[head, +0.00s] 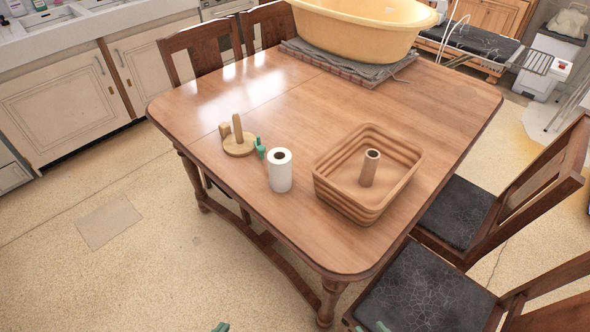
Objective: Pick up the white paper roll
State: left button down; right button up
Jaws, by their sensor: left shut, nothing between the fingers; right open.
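The white paper roll (280,171) stands upright on the wooden table, near its front left edge. Its brown core opening shows at the top. The tip of my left gripper (221,327) just shows at the bottom edge, shut and empty. The tip of my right gripper (382,327) shows farther right at the same edge, open and empty. Both are well apart from the roll, and most of each gripper is out of frame.
Left of the roll is a round wooden holder (239,146) with an upright peg, beside a small green object (260,148). A ribbed brown basket (345,201) with a bare cardboard tube (369,168) is to the right. A yellow tub (355,30) stands behind. Chairs flank the table (420,115).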

aim_at(280, 171)
jog(key=i+j+z, duration=0.1)
jog(key=j+z, duration=0.25)
jog(key=i+j+z, duration=0.1)
jog(key=j+z, duration=0.55)
jog(key=j, duration=1.5)
